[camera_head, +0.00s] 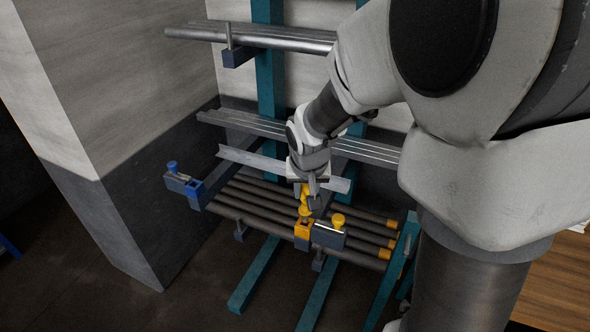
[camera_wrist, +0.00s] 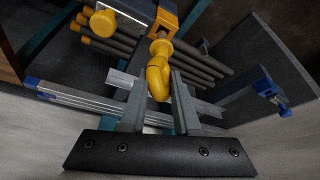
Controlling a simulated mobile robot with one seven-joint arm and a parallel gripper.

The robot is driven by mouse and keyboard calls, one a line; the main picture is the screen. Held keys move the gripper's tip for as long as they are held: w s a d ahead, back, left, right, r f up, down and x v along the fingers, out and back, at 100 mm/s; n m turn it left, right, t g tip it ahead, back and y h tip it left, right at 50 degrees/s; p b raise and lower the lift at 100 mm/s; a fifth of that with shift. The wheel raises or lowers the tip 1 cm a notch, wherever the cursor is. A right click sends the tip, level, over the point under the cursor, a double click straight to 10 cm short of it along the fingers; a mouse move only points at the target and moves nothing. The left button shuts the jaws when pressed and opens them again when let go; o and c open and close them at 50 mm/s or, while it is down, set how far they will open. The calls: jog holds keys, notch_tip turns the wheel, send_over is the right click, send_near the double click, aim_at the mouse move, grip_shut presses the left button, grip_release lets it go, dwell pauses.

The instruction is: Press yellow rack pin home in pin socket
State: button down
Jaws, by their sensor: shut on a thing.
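The yellow rack pin (camera_head: 306,197) stands above the yellow socket block (camera_head: 304,229) at the front of the rack. In the wrist view the pin (camera_wrist: 158,72) has a curved handle and a round collar, its far end lined up with the yellow block (camera_wrist: 167,14). My gripper (camera_head: 311,193) is above the block, shut on the pin's handle. Its two fingers (camera_wrist: 157,88) lie on either side of the handle. The pin's lower end and the socket hole are hidden, so I cannot tell how deep the pin sits.
A second yellow knob (camera_head: 338,219) stands just right of the block. A blue bracket (camera_head: 185,186) with a blue knob is at the left end. Several dark bars (camera_head: 255,198) lie on the low rack, with grey profiles (camera_head: 373,151) above and behind. A wall corner stands left.

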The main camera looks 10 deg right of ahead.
jog(key=shift+f+b, duration=1.8)
jog(key=shift+f, duration=0.25)
jog(key=c, duration=0.6)
grip_release()
jog(key=shift+o, duration=0.2)
jog(key=p+v, duration=0.4)
jog(key=v, duration=1.3)
jog(key=shift+r, duration=0.25)
jog(key=s+d+r+n+t+y+p, duration=0.1)
jog(key=s+r+n+p, duration=0.1)
jog(key=s+r+p, duration=0.6)
jog(key=s+r, duration=0.1)
jog(key=s, duration=0.5)
jog(key=shift+d+r, duration=0.2)
jog(key=shift+r, duration=0.2)
